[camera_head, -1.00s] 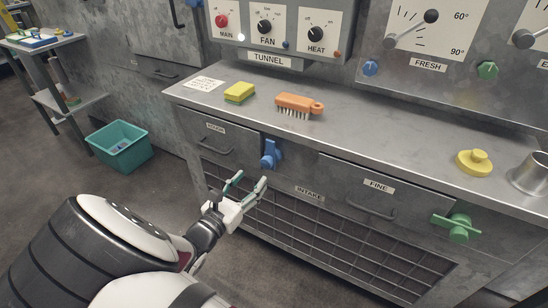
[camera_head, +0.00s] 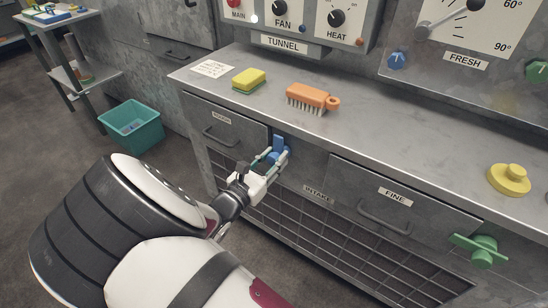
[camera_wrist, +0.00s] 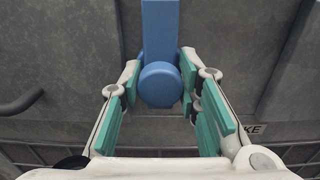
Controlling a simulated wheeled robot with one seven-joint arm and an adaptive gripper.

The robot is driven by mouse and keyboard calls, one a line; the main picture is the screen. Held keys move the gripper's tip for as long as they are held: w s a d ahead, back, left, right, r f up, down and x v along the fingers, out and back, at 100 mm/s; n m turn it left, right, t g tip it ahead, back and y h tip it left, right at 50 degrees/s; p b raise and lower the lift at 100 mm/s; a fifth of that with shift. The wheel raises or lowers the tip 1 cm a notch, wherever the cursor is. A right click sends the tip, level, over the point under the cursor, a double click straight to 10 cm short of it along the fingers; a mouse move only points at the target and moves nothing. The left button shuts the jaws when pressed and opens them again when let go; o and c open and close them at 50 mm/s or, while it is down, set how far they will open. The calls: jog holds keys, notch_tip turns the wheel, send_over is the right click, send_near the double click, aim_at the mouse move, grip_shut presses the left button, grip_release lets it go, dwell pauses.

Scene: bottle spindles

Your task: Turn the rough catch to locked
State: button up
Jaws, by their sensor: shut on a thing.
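The rough catch is a blue turn-handle (camera_head: 279,147) on the cabinet front, just right of the drawer labelled ROUGH (camera_head: 222,121). Its bar stands upright, pointing up from a round hub, in the wrist view (camera_wrist: 160,84). My gripper (camera_head: 271,157) is at the catch, with its teal finger pads on either side of the blue hub. The wrist view shows the fingers (camera_wrist: 160,92) closed in on the hub from left and right. The lower part of the catch is partly hidden by my gripper in the head view.
The green catch (camera_head: 480,249) beside the FINE drawer (camera_head: 383,212) has its bar lying roughly sideways. A sponge (camera_head: 249,79), an orange brush (camera_head: 312,97) and a yellow knob-topped disc (camera_head: 509,179) lie on the counter. A teal bin (camera_head: 131,127) stands on the floor.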

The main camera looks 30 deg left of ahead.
jog(key=shift+w, duration=0.1)
jog(key=shift+c, duration=1.3)
jog(key=shift+r, duration=0.1)
jog(key=shift+c, duration=0.2)
jog(key=n+p, duration=0.3)
jog(key=shift+r+n, duration=0.1)
jog(key=shift+n, duration=0.2)
jog(key=n+p, duration=0.2)
jog(key=n, duration=0.2)
jog(key=shift+n+p, duration=0.3)
jog(key=n+p, duration=0.1)
jog(key=n, duration=0.4)
jog(key=shift+w+a+p, duration=0.1)
jog(key=shift+a+p, duration=0.05)
jog(key=shift+p, duration=0.15)
jog(key=shift+f+n+p, duration=0.2)
jog(key=shift+n+p, duration=0.1)
jog(key=shift+n, duration=2)
jog(key=o, duration=1.2)
jog(key=shift+c, duration=0.2)
jog(key=shift+f, duration=0.1)
